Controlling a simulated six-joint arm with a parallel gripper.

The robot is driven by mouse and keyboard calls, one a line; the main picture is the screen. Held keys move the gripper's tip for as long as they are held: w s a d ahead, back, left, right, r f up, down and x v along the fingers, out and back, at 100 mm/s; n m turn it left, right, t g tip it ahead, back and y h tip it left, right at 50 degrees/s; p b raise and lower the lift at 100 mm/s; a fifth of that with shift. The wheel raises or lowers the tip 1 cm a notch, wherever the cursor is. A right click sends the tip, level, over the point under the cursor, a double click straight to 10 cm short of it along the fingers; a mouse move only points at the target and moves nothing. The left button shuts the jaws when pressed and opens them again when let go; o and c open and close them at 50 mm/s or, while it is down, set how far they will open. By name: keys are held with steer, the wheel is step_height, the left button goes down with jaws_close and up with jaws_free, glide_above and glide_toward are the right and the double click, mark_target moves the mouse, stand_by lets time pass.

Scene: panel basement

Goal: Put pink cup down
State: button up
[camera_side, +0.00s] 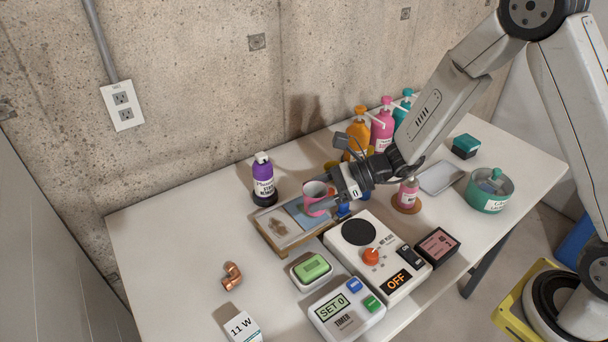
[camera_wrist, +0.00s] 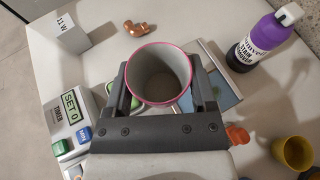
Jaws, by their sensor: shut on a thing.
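The pink cup (camera_side: 316,205) is upright in the side view, over the wooden-edged board (camera_side: 262,234) with its blue patch. I cannot tell whether its base touches the board. My gripper (camera_side: 338,188) reaches in from the right and is shut on the cup. In the wrist view the cup (camera_wrist: 158,72) shows a pink rim and an empty grey inside, with one dark finger of my gripper (camera_wrist: 162,92) on each side. The cup and fingers hide much of the board there.
A purple bottle (camera_side: 263,182) stands behind the board. A hot plate (camera_side: 400,286), a green-topped sponge dish (camera_side: 312,268) and a timer (camera_side: 335,318) are in front. Several pump bottles (camera_side: 381,130) stand behind my gripper. A copper elbow (camera_side: 232,275) lies left, with free table around it.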

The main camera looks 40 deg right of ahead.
steer(key=s+a+n+g+y, duration=0.15)
steer(key=s+a, duration=0.25)
steer(key=a, duration=0.6)
steer(key=s+a+n+g, duration=0.2)
steer(key=s+a+g, duration=0.15)
steer(key=a, duration=0.75)
steer(key=shift+t, duration=0.3)
steer(key=w+a+f, duration=0.2)
steer(key=w, duration=0.1)
steer(key=w+a+f, duration=0.2)
steer(key=w+f, duration=0.1)
steer(key=w+a+f, duration=0.3)
steer(key=shift+w+a+f, duration=0.1)
steer(key=shift+w, duration=0.25)
steer(key=shift+w+a+f, duration=0.25)
steer(key=shift+w+f, duration=0.1)
steer(key=shift+f, duration=0.1)
steer(key=shift+f, duration=0.1)
steer(key=shift+w+a+f, duration=0.1)
steer(key=shift+w+f, duration=0.05)
steer(key=shift+f, duration=1.6)
steer(key=shift+f, duration=0.15)
